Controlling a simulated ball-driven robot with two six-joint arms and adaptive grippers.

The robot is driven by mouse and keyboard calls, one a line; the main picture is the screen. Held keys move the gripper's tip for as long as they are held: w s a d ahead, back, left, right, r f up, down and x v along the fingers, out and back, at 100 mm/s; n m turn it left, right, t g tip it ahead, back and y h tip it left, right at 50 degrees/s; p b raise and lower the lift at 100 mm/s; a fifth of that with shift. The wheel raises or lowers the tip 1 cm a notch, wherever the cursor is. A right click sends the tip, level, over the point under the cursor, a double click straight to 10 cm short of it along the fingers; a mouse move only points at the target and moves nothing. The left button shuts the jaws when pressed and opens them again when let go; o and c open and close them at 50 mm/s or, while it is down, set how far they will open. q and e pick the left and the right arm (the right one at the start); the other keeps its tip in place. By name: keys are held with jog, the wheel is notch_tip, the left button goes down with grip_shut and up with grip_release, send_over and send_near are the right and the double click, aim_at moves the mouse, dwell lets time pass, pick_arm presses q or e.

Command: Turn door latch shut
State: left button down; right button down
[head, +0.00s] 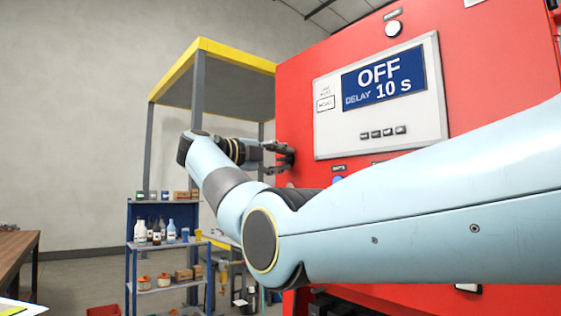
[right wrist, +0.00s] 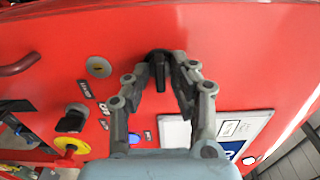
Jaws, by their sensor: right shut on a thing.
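The red cabinet (head: 460,90) fills the right of the head view, with its door face turned toward my right arm. The door latch (right wrist: 159,70) is a small black handle near the top middle of the right wrist view, pointing roughly up and down in that picture. My right gripper (head: 284,158) is at the left part of the red face in the head view. In the right wrist view its two fingers (right wrist: 164,82) are shut on the latch, one on each side. The latch is mostly hidden by the fingers in the head view. My left gripper is out of view.
A white panel (head: 325,125) with a display reading OFF, DELAY 10 s is on the cabinet. A round metal lock (right wrist: 98,67), a black knob (right wrist: 72,118) and a yellow-based red button (right wrist: 72,145) are near the latch. A blue shelf (head: 130,212) with bottles stands behind.

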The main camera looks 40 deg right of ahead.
jog(key=shift+f, duration=0.1)
jog(key=c, duration=1.4)
grip_release()
jog(key=a, duration=1.2)
jog(key=shift+s, duration=0.45)
